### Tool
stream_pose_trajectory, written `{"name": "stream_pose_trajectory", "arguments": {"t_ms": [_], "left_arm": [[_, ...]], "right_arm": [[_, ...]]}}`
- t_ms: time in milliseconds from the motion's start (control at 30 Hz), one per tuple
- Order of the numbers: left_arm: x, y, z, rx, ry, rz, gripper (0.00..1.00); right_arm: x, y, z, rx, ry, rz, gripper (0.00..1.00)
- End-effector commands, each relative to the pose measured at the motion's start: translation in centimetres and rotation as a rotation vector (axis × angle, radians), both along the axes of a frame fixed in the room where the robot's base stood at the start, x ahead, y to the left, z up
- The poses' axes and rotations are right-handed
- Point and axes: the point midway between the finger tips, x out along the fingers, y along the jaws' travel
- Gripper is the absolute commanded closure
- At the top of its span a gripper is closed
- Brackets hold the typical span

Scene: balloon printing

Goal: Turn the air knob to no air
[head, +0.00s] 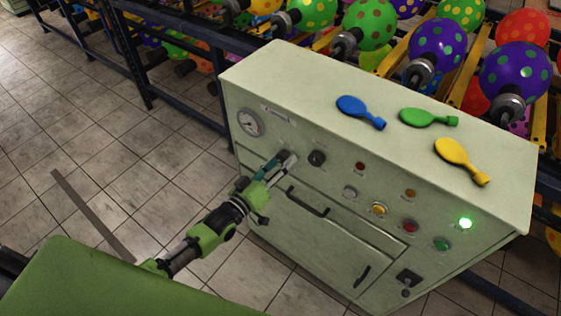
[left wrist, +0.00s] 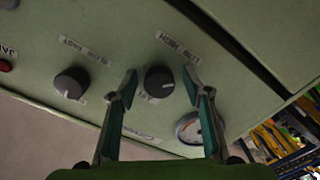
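The control cabinet (head: 255,85) is pale green with knobs, buttons and a round gauge on its front. My left gripper (head: 288,160) is at the upper left of this front panel, right of the gauge. In the left wrist view, a dark round knob (left wrist: 159,81) lies between the two spread fingers of my left gripper (left wrist: 159,74). A gap shows on each side, so it is not gripped. Its labels are upside down; one seems to read air. In the head view the gripper hides this knob. My right gripper is not in view.
A second dark knob (head: 317,158) sits to the right; it also shows in the left wrist view (left wrist: 71,83). The gauge (head: 250,122) is left of the gripper. Drawer handles stick out below.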

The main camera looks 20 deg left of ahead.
Motion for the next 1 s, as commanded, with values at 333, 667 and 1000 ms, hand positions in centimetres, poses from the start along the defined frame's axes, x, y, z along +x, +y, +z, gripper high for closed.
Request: {"name": "stream_pose_trajectory", "arguments": {"t_ms": [333,667,1000], "left_arm": [[-0.7,0.3,0.0,0.000,-0.002,0.000,0.55],[-6.3,2.3,0.0,0.001,0.001,0.000,0.55],[-10.8,3.9,0.0,0.001,0.000,0.000,0.55]], "right_arm": [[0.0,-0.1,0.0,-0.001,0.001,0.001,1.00],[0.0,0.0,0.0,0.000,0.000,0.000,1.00],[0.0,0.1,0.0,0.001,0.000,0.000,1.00]]}}
